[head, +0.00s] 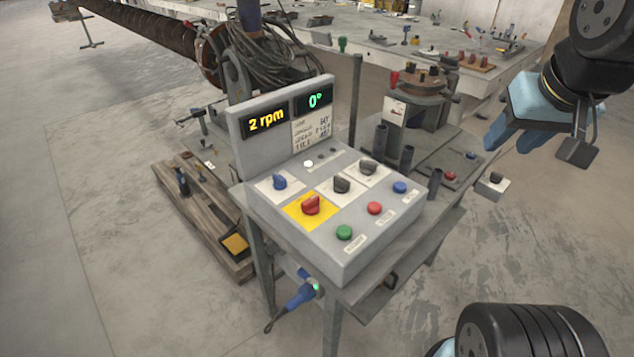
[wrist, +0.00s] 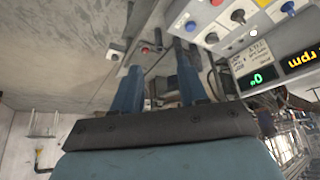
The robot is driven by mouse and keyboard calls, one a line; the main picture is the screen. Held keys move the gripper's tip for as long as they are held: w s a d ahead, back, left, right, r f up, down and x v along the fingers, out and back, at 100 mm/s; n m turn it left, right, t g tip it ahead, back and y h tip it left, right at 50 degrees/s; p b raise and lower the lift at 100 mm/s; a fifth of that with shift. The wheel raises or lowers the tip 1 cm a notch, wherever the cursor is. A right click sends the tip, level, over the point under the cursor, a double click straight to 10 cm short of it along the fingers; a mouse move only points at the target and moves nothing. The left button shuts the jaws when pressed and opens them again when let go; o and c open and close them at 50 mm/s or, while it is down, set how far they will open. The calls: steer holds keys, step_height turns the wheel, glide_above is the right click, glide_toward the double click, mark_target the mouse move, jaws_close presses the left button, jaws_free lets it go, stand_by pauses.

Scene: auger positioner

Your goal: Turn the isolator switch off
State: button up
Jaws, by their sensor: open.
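The control console (head: 285,222) stands on a metal table. A red rotary switch (head: 310,205) on a yellow plate (head: 297,212) sits at its front left and looks like the isolator; its exact setting is hard to read. My gripper (head: 513,140) is up at the right, well apart from the console, open with nothing between its fingers. In the wrist view my gripper (wrist: 156,58) also shows open. There, part of the console (wrist: 228,48) with black and blue knobs shows at upper right; the red switch is not visible.
Beside the red switch are a blue knob (head: 279,181), black knobs (head: 342,184), and green (head: 344,232), red (head: 375,208) and blue (head: 400,187) buttons. Displays reading 2 rpm (head: 267,120) and 0° (head: 315,100) rise behind. Upright tubes (head: 380,140) stand right of the console.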

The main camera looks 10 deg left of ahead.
steer(key=w+a+f+m+g+y, duration=0.3)
steer(key=w+a+m+g, duration=0.15)
steer(key=w+a, duration=0.6)
steer(key=m+g, duration=0.4)
steer(key=g, duration=0.1)
glide_toward(311, 199)
steer(key=shift+n, duration=0.25)
steer(key=x, duration=0.8)
steer(key=shift+s+a+f, duration=0.15)
steer(key=shift+f, duration=0.15)
steer(key=shift+c, duration=0.2)
